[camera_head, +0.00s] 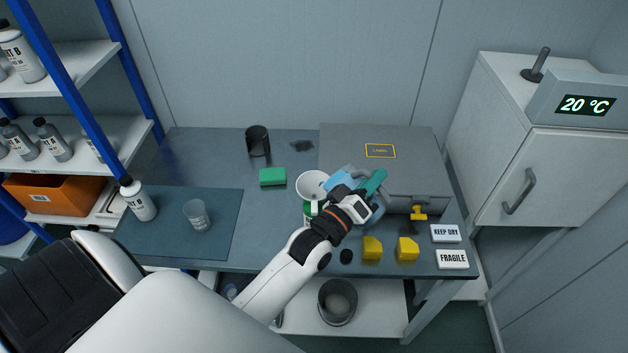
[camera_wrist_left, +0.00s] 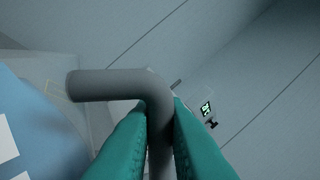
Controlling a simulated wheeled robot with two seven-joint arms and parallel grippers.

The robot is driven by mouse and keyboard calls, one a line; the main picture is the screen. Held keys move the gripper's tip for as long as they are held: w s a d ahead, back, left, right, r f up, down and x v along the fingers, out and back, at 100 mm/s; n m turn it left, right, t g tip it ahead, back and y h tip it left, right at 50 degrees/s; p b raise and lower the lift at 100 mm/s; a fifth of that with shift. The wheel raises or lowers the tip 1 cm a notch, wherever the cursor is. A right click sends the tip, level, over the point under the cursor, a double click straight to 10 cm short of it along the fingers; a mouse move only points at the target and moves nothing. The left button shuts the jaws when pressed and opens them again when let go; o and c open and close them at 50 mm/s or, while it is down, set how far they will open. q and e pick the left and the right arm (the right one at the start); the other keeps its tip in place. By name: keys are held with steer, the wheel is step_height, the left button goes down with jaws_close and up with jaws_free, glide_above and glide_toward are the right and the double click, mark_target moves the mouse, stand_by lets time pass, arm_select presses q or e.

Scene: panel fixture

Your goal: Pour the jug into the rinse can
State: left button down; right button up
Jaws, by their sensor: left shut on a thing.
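The light-blue jug (camera_head: 341,180) is in my left gripper (camera_head: 374,184), just right of and close to the rinse can's mouth. The jug looks tipped to the left, toward the can. In the left wrist view the teal fingers close on its grey handle (camera_wrist_left: 112,84), and its blue body with white marks (camera_wrist_left: 38,130) fills the left side. The rinse can, a white open-topped can (camera_head: 310,184) with a green band, stands on the bench, partly hidden by my left wrist. I cannot see any liquid stream or the can's contents. My right gripper is not in view.
A grey case (camera_head: 340,142) lies behind the jug. A green sponge (camera_head: 272,177), black cup (camera_head: 257,141) and clear beaker (camera_head: 197,215) stand left of the can. Yellow blocks (camera_head: 372,248) and white label blocks (camera_head: 452,259) sit at the front right.

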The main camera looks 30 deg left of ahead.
arm_select(q)
steer(key=shift+w+r, duration=0.1)
steer(key=shift+r, duration=0.05)
steer(key=shift+a+r, duration=0.1)
steer(key=shift+n, duration=0.3)
steer(key=shift+a+r, duration=0.1)
steer(key=shift+r, duration=0.05)
stand_by(0.4)
stand_by(0.3)
steer(key=shift+a+r, duration=0.1)
steer(key=shift+n, duration=0.3)
steer(key=shift+a+r+n+y, duration=0.3)
steer(key=shift+a+r+n, duration=0.15)
steer(key=shift+n, duration=0.15)
stand_by(1.9)
